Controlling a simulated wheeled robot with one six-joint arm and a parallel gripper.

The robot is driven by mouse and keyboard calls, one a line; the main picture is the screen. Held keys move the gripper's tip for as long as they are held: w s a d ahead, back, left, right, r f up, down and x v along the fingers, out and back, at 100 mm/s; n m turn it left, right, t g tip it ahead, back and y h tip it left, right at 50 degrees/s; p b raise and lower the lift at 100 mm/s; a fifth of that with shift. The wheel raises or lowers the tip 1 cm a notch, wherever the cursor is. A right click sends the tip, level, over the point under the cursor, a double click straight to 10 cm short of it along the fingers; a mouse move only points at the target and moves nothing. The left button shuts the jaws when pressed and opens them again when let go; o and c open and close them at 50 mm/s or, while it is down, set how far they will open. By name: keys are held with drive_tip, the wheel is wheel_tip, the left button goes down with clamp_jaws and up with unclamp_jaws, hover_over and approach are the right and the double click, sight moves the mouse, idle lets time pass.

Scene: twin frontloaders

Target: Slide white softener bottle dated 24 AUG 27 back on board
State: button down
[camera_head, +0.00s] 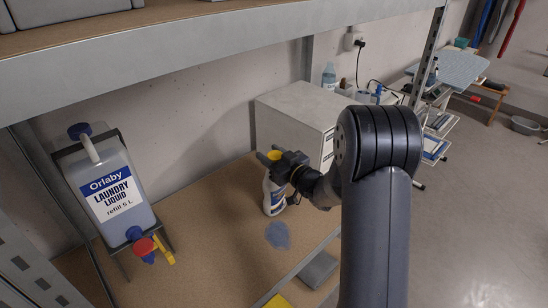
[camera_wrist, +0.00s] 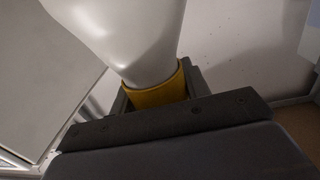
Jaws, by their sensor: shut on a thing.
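A white bottle (camera_head: 272,197) with a yellow cap (camera_head: 275,155) is upright over the brown board (camera_head: 205,235), near its right side. Its label faces partly forward, but no date can be read. My gripper (camera_head: 274,161) is shut on the bottle at its yellow cap. In the wrist view the white bottle body (camera_wrist: 125,35) rises from the yellow collar (camera_wrist: 160,92) between the jaws. I cannot tell whether the bottle's base touches the board.
A blue-grey patch (camera_head: 277,235) lies on the board in front of the bottle. An Orlaby laundry liquid canister (camera_head: 112,190) stands tilted in a rack at left. A white cabinet (camera_head: 300,118) stands behind. A metal shelf beam (camera_head: 170,62) crosses above.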

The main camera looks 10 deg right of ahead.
drive_tip(key=shift+w+a, duration=0.1)
drive_tip(key=shift+w, duration=0.05)
drive_tip(key=shift+b+x, duration=0.5)
drive_tip(key=shift+x, duration=1.85)
drive_tip(key=shift+a, duration=0.2)
drive_tip(key=shift+b+x, duration=0.3)
drive_tip(key=shift+x, duration=2.05)
drive_tip(key=shift+a+r, duration=0.1)
drive_tip(key=shift+x, duration=2.45)
drive_tip(key=shift+a, duration=0.1)
drive_tip(key=c, duration=0.7)
unclamp_jaws()
drive_tip(key=shift+o, duration=0.2)
